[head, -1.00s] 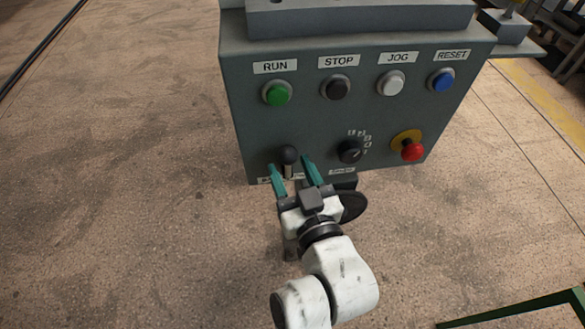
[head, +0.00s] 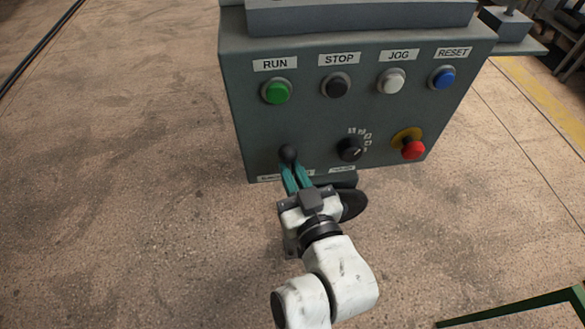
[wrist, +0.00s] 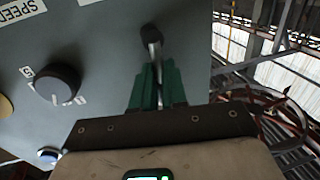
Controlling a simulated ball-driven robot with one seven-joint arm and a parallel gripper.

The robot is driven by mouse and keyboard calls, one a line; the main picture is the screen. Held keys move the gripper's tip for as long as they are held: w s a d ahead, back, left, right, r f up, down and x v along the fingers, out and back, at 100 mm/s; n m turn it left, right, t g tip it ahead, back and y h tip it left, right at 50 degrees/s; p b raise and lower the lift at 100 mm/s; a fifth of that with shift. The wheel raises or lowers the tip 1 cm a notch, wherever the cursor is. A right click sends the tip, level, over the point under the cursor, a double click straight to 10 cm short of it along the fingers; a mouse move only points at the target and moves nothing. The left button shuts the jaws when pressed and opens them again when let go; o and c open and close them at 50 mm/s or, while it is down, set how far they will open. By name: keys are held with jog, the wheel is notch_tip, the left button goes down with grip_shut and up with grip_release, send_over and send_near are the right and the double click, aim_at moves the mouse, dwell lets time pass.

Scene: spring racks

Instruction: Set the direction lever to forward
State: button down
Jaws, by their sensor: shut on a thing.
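The direction lever (head: 288,154) has a round black knob and stands at the lower left of the grey control panel (head: 310,125). In the wrist view its knob (wrist: 151,34) and part of its metal shaft show above my fingers. My gripper (head: 295,172) has teal fingers that are closed on the lever just below the knob. In the wrist view the gripper fingers (wrist: 156,78) lie on both sides of the shaft. The label under the lever is partly hidden by the fingers, so I cannot read the lever's positions.
A speed knob (head: 350,150) sits right of the lever, and a red emergency button (head: 412,149) is farther right. Green (head: 277,92), black (head: 337,85), white (head: 391,81) and blue (head: 442,78) buttons line the top. Open floor (head: 120,180) lies to the left.

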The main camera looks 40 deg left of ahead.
jog(key=shift+w+r, duration=0.15)
jog(key=shift+r, duration=0.6)
jog(key=shift+w+d+f+m+t+y+b, duration=0.15)
jog(key=shift+w+d+m+t+b, duration=0.15)
jog(key=shift+m, duration=0.95)
jog(key=shift+w+d+f+m+t+y+b, duration=0.15)
jog(key=shift+w+d+m+t+b, duration=0.15)
jog(key=shift+m, duration=0.9)
jog(key=shift+w+d+f+m+t+y+b, duration=0.1)
jog(key=shift+w+d+f+m+t+b, duration=0.15)
jog(key=shift+m, duration=1)
jog(key=shift+w+d, duration=0.1)
jog(key=shift+w, duration=0.05)
jog(key=c, duration=1.1)
grip_release()
jog(key=shift+o, duration=1.2)
jog(key=shift+f, duration=0.25)
